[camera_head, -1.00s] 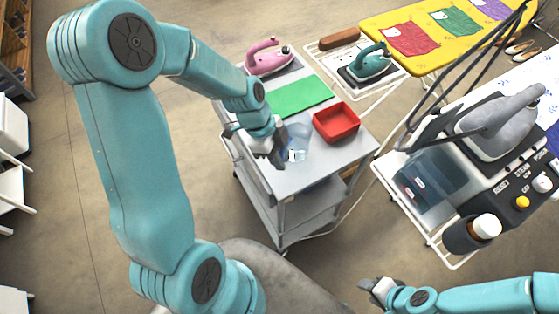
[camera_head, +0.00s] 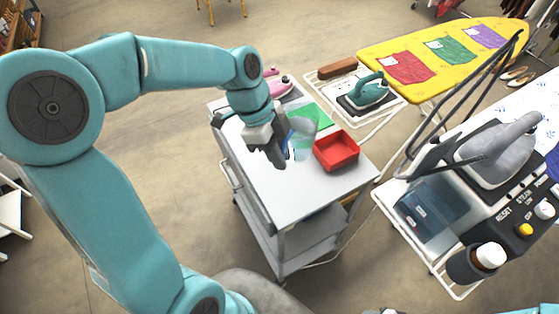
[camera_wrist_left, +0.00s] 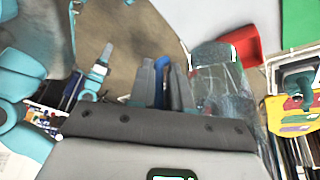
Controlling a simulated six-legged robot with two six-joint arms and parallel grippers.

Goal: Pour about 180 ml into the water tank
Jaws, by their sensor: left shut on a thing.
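My left gripper (camera_head: 277,160) is shut on the blue handle (camera_wrist_left: 160,75) of a clear measuring jug (camera_head: 303,126). The jug is held above the grey trolley; in the left wrist view the jug (camera_wrist_left: 220,85) is to the right of the fingers (camera_wrist_left: 163,85). How much liquid it holds cannot be told. The translucent blue-grey water tank (camera_head: 430,207) sits at the front left of the steam station at right, well apart from the jug. My right gripper (camera_wrist_left: 107,52) shows small in the left wrist view; its jaws are too small to read.
The trolley (camera_head: 285,205) carries a red tray (camera_head: 337,150), a green mat (camera_head: 322,113) and a pink iron (camera_head: 280,86). A teal iron (camera_head: 368,92) stands behind. Floor separates trolley and station.

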